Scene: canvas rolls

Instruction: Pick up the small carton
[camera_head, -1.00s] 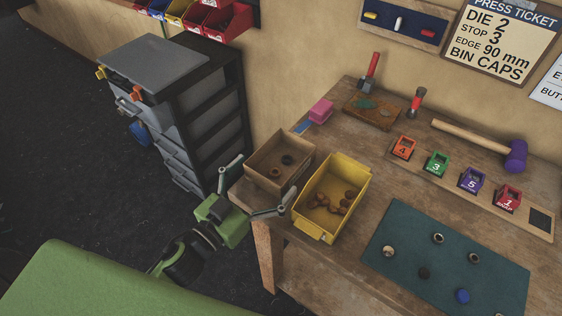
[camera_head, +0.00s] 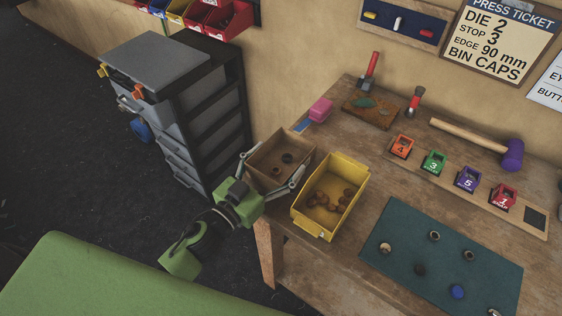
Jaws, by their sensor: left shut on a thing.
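The small carton (camera_head: 262,176) is an open brown box at the left corner of the workbench, with a few dark rings (camera_head: 286,158) inside. My left gripper (camera_head: 270,178) comes in from the left and is shut on the carton, one finger at its left side and one at its right side near the yellow bin. The carton looks upright and close to the bench top; I cannot tell whether it touches it. My right gripper is not in view.
A yellow bin (camera_head: 318,227) with brown pieces stands just right of the carton. Behind are a pink block (camera_head: 320,109) and a brown board (camera_head: 371,111). A green mat (camera_head: 400,232) lies to the right. A grey drawer cabinet (camera_head: 165,50) stands left of the bench.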

